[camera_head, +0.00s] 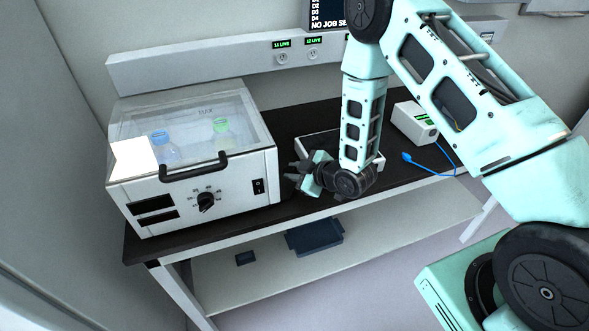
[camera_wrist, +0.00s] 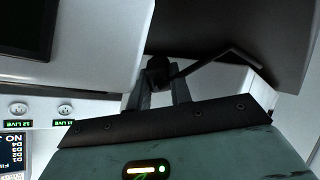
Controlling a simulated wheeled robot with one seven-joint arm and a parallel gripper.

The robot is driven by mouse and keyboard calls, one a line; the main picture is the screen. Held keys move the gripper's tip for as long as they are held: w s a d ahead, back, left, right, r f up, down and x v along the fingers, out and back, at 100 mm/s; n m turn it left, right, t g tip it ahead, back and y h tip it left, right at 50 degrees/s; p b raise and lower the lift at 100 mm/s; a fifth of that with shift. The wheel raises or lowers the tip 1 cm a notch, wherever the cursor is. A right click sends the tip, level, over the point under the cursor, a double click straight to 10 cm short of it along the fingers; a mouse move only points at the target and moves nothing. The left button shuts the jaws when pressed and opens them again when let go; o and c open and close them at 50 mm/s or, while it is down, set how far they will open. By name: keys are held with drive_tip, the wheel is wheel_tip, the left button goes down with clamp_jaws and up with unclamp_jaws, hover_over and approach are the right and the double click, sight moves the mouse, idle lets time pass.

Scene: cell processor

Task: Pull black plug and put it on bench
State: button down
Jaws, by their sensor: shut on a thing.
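My gripper (camera_head: 294,175) is low over the bench's front part, just right of the white processor box (camera_head: 232,190). In the wrist view, my gripper's two fingers (camera_wrist: 158,88) are shut on a small dark piece, the black plug (camera_wrist: 156,68). A thin, bent dark line runs from beside it to the right; I cannot tell whether it is its cord. In the head view the plug does not stand out from the dark fingers. The bench (camera_head: 297,118) has a black top.
The processor box has a clear lid, a black handle (camera_head: 195,168) and bottles inside. A white tray (camera_head: 312,147) lies behind my gripper. A small white device (camera_head: 414,122) and a blue cable (camera_head: 424,166) are to the right. Wall sockets (camera_head: 312,54) are behind.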

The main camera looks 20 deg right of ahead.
drive_tip(key=c, duration=1.2)
unclamp_jaws()
drive_tip(key=shift+s+d+r, duration=0.15)
drive_tip(key=shift+s+d, duration=0.05)
drive_tip(key=shift+s, duration=0.1)
drive_tip(key=b+v, duration=0.3)
drive_tip(key=v, duration=0.4)
drive_tip(key=shift+p+v, duration=4.8)
drive_tip(key=shift+p, duration=0.3)
